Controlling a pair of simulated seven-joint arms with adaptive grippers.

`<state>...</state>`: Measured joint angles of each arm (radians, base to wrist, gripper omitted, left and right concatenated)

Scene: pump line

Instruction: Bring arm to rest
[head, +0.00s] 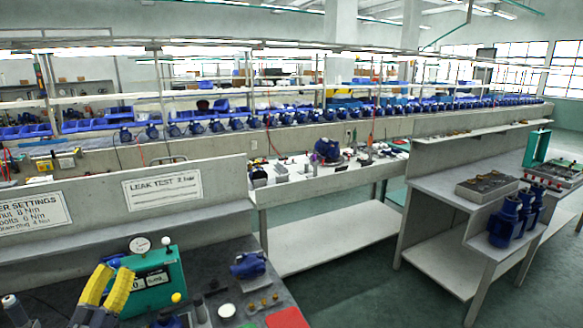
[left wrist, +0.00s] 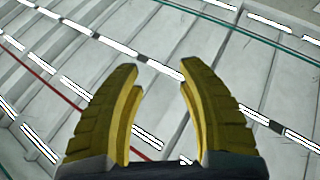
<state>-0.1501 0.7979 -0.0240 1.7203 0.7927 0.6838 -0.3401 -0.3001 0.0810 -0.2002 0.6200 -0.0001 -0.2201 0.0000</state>
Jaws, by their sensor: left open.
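My left gripper (head: 112,272) is at the lower left of the head view, its two yellow fingers pointing up. It stands in front of a green tester box (head: 158,280) with a round gauge on top; whether they touch is not clear. In the left wrist view the fingers (left wrist: 160,68) are apart with nothing between them, and the ceiling shows behind them. My right gripper is not in view.
The dark bench top holds a blue pump (head: 248,265), small dark and brass parts (head: 263,304) and a red pad (head: 287,318). A "LEAK TEST" sign (head: 162,190) is on the panel behind. Blue pumps (head: 505,222) stand on a bench at right.

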